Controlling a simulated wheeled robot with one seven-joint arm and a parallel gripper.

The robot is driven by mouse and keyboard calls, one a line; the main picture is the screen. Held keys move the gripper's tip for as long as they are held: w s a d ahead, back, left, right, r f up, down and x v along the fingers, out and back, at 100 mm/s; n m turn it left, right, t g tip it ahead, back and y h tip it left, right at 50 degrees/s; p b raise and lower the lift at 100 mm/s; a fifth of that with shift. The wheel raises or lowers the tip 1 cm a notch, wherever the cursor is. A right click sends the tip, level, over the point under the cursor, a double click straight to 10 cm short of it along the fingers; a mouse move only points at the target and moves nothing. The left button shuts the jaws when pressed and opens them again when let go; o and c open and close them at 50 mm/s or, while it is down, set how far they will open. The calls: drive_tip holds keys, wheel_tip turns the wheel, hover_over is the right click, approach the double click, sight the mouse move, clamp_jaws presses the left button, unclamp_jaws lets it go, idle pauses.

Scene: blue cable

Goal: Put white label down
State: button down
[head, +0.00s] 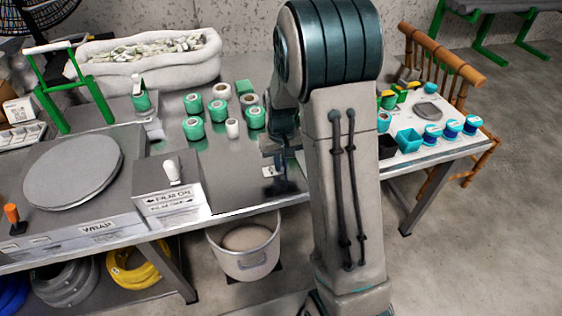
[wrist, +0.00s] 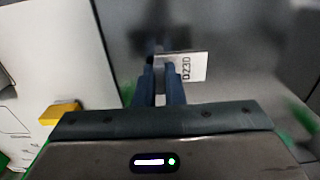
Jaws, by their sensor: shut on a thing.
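My gripper (wrist: 160,72) is shut on the label's left part, and the printed part sticks out to the right of the fingers. In the head view the label (head: 271,171) is a small pale patch beside my gripper (head: 281,186), over the front right of the grey metal table (head: 232,185). My arm hides part of this area. I cannot tell whether the label touches the tabletop.
Several green and white rolls (head: 219,110) stand on the table behind the gripper. A white side table (head: 415,148) with teal containers is at right. A control box (head: 168,190) and a round turntable (head: 73,168) are at left. A bucket (head: 244,250) stands below.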

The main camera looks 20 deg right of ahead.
drive_tip(key=c, duration=1.5)
unclamp_jaws()
drive_tip(key=shift+f, duration=0.1)
drive_tip(key=shift+c, duration=0.2)
wheel_tip(320, 180, up, 11)
drive_tip(key=p, duration=0.2)
drive_tip(key=s+a+r+t, duration=0.1)
drive_tip(key=s+r, duration=0.1)
drive_tip(key=s, duration=0.8)
drive_tip(key=s+a+r+t, duration=0.1)
drive_tip(key=s+a+r, duration=0.1)
drive_tip(key=s, duration=0.8)
drive_tip(key=shift+s+r, duration=0.2)
drive_tip(key=shift+r, duration=0.5)
